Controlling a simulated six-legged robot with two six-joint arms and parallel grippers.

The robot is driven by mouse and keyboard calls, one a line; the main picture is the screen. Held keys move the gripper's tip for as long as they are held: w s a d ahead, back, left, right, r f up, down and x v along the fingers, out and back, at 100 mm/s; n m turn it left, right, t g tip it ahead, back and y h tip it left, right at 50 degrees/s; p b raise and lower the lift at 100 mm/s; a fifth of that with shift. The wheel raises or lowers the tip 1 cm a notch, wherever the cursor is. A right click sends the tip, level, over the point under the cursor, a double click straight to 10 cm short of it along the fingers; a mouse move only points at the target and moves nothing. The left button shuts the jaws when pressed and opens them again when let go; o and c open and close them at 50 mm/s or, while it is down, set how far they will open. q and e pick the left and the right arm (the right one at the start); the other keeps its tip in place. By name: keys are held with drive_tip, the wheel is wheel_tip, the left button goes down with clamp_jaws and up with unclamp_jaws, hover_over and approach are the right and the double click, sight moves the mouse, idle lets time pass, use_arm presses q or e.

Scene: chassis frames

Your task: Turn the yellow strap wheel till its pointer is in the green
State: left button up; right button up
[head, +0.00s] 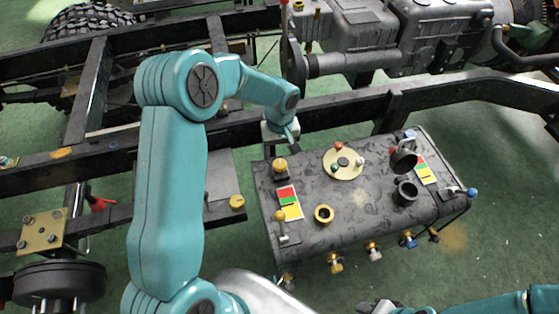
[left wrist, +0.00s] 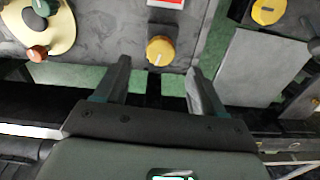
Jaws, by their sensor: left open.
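A yellow wheel (head: 280,164) stands on the far left corner of the dark grey tank (head: 305,242). In the left wrist view the yellow wheel (left wrist: 161,50) has a pale pointer mark and lies ahead, between the lines of my fingers. My left gripper (head: 283,137) is just beyond the wheel, open and empty; its fingers (left wrist: 154,78) do not touch the wheel. A label (head: 289,203) with red, green and yellow bands is on the tank near the wheel; the pointer's place on it cannot be told. My right gripper (head: 380,306) is only partly seen at the bottom edge.
A second yellow knob (head: 237,202) sits on a plate left of the tank. A chassis rail (head: 340,115) runs behind.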

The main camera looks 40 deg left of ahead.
sight(280, 164)
use_arm(q)
wheel_tip(280, 164, down, 6)
drive_tip(key=shift+s+r, duration=0.1)
drive_tip(key=c, duration=1.1)
